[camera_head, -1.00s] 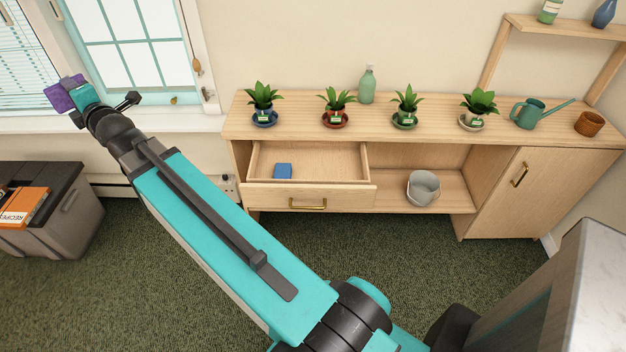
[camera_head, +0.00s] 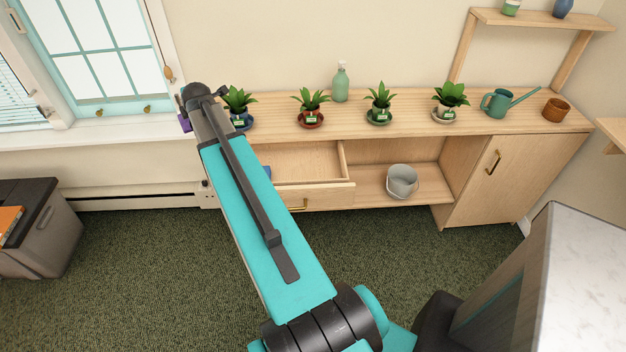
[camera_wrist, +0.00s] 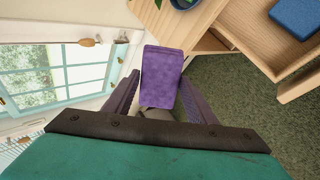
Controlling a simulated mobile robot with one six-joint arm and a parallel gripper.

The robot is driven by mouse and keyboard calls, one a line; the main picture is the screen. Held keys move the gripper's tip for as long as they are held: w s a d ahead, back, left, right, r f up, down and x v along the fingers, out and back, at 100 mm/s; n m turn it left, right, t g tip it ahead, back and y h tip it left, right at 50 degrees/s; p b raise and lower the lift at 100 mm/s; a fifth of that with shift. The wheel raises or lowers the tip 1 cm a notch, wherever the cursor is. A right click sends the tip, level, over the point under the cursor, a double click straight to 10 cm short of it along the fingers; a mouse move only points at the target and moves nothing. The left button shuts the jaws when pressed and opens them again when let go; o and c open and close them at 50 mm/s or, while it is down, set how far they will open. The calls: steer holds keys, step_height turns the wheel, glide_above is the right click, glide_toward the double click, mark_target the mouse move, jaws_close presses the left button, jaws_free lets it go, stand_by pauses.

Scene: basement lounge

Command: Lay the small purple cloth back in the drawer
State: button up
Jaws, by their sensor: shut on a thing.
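The small purple cloth (camera_wrist: 161,75) is folded and held between my gripper's fingers (camera_wrist: 160,103) in the wrist view. In the head view only a bit of the purple cloth (camera_head: 185,122) shows at the left end of the sideboard, mostly hidden by my arm. The open drawer (camera_head: 320,190) is pulled out of the sideboard to the right of my gripper. The wrist view shows the drawer (camera_wrist: 235,28) at upper right. A blue folded item (camera_wrist: 297,15) lies in it, and the cloth is outside it.
Potted plants on saucers, such as one with a red saucer (camera_head: 311,117), line the sideboard top (camera_head: 420,125). A green bottle (camera_head: 341,84) stands behind them. A grey bucket (camera_head: 401,181) is on the lower shelf. A grey bin (camera_head: 38,225) stands at left.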

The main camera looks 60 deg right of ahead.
steer(key=s+d+f+m+g+y, duration=0.1)
steer(key=s+d+f+g, duration=0.25)
steer(key=s+d, duration=0.4)
steer(key=s+d+f+m+g+y, duration=0.1)
steer(key=s+d+f+m+g, duration=0.1)
steer(key=s+d+f, duration=0.5)
steer(key=s+d+f+m+g+y, duration=0.1)
steer(key=s+d, duration=0.2)
steer(key=s, duration=0.6)
steer(key=s+d+f+m+g+y+p, duration=0.1)
steer(key=s+d+f, duration=0.1)
steer(key=s, duration=0.7)
steer(key=shift+s+d+f+g, duration=0.25)
steer(key=shift+s+d+g, duration=0.1)
steer(key=shift+d, duration=0.2)
steer(key=shift+f+p, duration=1.15)
steer(key=shift+f, duration=2)
steer(key=shift+f+p, duration=0.65)
steer(key=shift+f, duration=1.2)
